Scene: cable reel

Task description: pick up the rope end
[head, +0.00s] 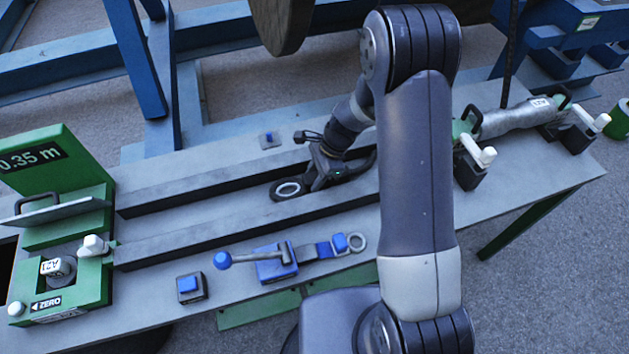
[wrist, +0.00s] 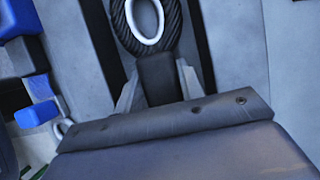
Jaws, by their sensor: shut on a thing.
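The rope end is a black loop around a white oval ring, and it lies in the channel between two long grey rails in the head view (head: 275,191). In the wrist view the loop (wrist: 121,28) is at the top centre, and its black neck (wrist: 157,72) runs down between the two grey fingers. My gripper (head: 312,184) is shut on the neck just behind the loop; its fingers also show in the wrist view (wrist: 158,88). The rope behind the gripper is partly hidden by my arm. I cannot tell whether the loop touches the bench.
The grey rails (head: 190,235) flank the channel on the bench (head: 340,300). A green end stop with a 0.35 m sign (head: 35,155) is at left. A blue-handled lever (head: 275,265) and a blue button box (head: 191,288) are in front.

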